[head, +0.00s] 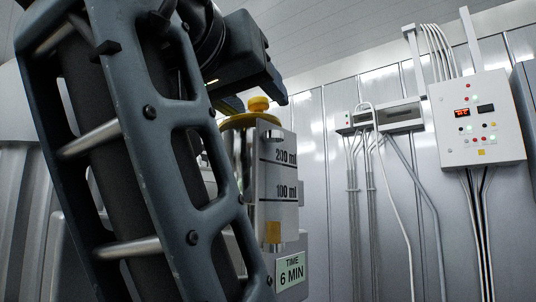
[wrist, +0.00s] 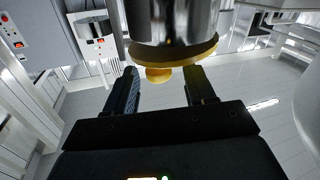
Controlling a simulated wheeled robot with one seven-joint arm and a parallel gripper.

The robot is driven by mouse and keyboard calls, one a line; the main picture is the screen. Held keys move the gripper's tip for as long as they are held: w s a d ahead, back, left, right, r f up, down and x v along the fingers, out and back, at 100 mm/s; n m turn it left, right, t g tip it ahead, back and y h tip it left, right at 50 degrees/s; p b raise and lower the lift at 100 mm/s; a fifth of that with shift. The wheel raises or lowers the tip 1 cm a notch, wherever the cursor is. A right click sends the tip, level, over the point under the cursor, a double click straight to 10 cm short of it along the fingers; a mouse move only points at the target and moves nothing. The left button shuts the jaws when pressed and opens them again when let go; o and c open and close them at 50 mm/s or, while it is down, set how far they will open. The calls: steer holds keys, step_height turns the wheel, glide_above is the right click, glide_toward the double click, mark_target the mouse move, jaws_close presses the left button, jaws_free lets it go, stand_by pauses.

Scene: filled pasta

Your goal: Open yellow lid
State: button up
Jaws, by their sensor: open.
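The yellow lid (head: 249,120) with a round yellow knob (head: 258,104) sits on top of a metal container (head: 272,180) marked 100 ml and 200 ml. In the wrist view the lid (wrist: 190,55) and its knob (wrist: 158,75) show upside down, under the shiny container (wrist: 172,20). My gripper (wrist: 161,72) is open and empty. Its two fingers are on either side of the knob, with space between each finger and the knob. In the head view my arm hides the container's left part and some of the lid.
A label (head: 289,272) reading "TIME 6 MIN" is below the container. A control panel (head: 478,120) with buttons and a smaller box (head: 402,116) hang on the metal wall at right, with cables running down. Open floor (wrist: 245,105) shows beyond my gripper in the wrist view.

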mark_target(264, 105)
steer(key=shift+p+x, duration=0.3)
steer(key=shift+x, duration=1.25)
jaws_close()
